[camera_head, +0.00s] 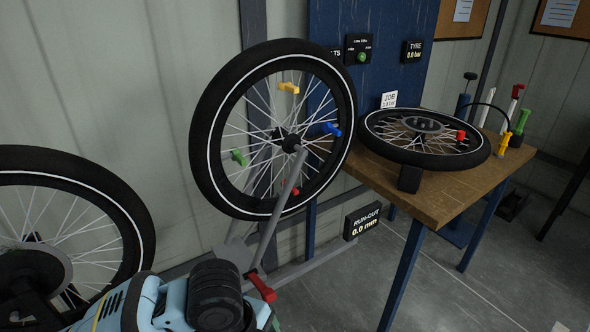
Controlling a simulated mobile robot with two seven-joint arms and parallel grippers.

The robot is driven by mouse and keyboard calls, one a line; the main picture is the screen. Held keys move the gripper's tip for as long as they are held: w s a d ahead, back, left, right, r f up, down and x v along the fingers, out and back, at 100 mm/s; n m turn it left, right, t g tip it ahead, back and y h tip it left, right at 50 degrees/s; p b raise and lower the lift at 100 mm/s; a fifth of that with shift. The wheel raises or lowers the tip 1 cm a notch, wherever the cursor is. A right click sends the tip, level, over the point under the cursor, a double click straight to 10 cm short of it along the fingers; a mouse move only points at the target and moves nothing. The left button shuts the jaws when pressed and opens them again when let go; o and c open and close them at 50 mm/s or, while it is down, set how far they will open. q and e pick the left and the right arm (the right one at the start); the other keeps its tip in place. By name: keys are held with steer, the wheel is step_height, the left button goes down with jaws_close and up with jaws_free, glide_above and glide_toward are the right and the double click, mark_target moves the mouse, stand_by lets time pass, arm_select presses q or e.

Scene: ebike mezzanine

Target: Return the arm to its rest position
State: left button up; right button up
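Neither my left nor my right gripper can be made out; no gripper fingers show in the head view. A light blue and black jointed part (145,303), which looks like an arm link, is at the bottom edge, left of centre. Where its far end lies is hidden below the picture.
A spoked wheel (204,150) stands upright in a grey stand (268,238) with a red lever (261,288). Another wheel (120,205) is at the left. A wheel (375,123) lies on the wooden bench (450,190) at right. Open floor (470,290) shows at lower right.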

arm_select(q)
steer(key=s+f+n+t+h, duration=0.1)
steer(key=s+f+n+h, duration=0.2)
steer(key=s+f+n, duration=0.55)
steer(key=s+a+f+n+y, duration=0.3)
steer(key=s+a+n, duration=0.3)
steer(key=s+a, duration=0.25)
steer(key=s+a+f+n+y, duration=0.2)
steer(key=s+a+n, duration=0.4)
steer(key=s+a, duration=0.25)
steer(key=w+d+f+t+h+p, duration=0.1)
steer(key=w+d+f+t+p, duration=0.1)
steer(key=w+f+t, duration=0.5)
steer(key=shift+w+d+t+h, duration=0.3)
steer(key=shift+d+t, duration=0.1)
steer(key=shift+d, duration=0.3)
arm_select(e)
steer(key=w+r, duration=0.2)
steer(key=r, duration=0.1)
steer(key=shift+d+t, duration=0.15)
steer(key=shift+t, duration=0.25)
arm_select(q)
steer(key=shift+f, duration=0.1)
arm_select(e)
steer(key=shift+d+f, duration=0.1)
